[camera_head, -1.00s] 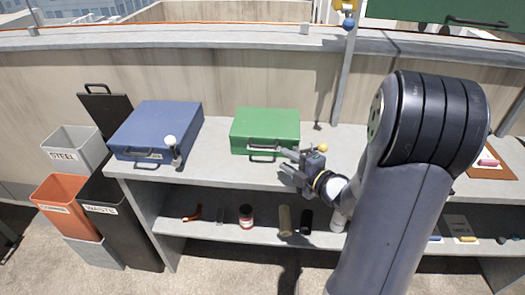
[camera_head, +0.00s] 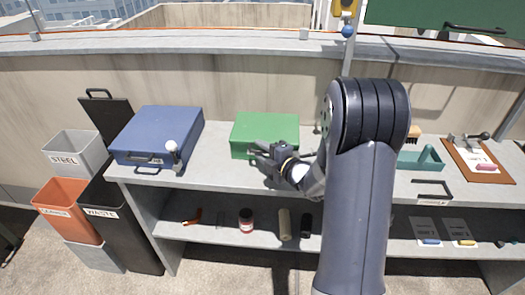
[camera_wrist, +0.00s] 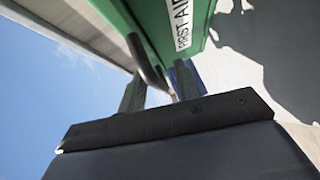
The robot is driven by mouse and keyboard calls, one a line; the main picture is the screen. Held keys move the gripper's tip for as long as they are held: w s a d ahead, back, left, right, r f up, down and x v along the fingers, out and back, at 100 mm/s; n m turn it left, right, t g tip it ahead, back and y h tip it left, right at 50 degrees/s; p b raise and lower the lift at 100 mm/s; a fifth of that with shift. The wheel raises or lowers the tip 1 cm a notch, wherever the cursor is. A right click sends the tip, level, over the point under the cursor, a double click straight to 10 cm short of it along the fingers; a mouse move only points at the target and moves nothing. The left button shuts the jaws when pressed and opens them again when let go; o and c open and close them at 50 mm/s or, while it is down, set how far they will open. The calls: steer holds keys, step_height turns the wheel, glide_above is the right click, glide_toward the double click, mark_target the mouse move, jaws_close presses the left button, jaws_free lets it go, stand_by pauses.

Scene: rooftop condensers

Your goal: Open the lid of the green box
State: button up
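The green box (camera_head: 266,128) stands closed on the upper shelf, its lid down. In the wrist view its green front (camera_wrist: 200,18) shows a white FIRST AID label and a dark handle (camera_wrist: 147,65). My gripper (camera_head: 258,154) is at the box's front, its fingers pointing left in the head view. In the wrist view my gripper (camera_wrist: 158,88) has its two fingers apart, with the handle between them in the picture. I cannot tell whether they touch it. My gripper hides the handle in the head view.
Bins (camera_head: 70,200) stand at the far left. A teal tray (camera_head: 425,160) and a clipboard (camera_head: 476,160) lie to the right. A low wall runs behind.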

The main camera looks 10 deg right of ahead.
jaws_close()
stand_by(0.6)
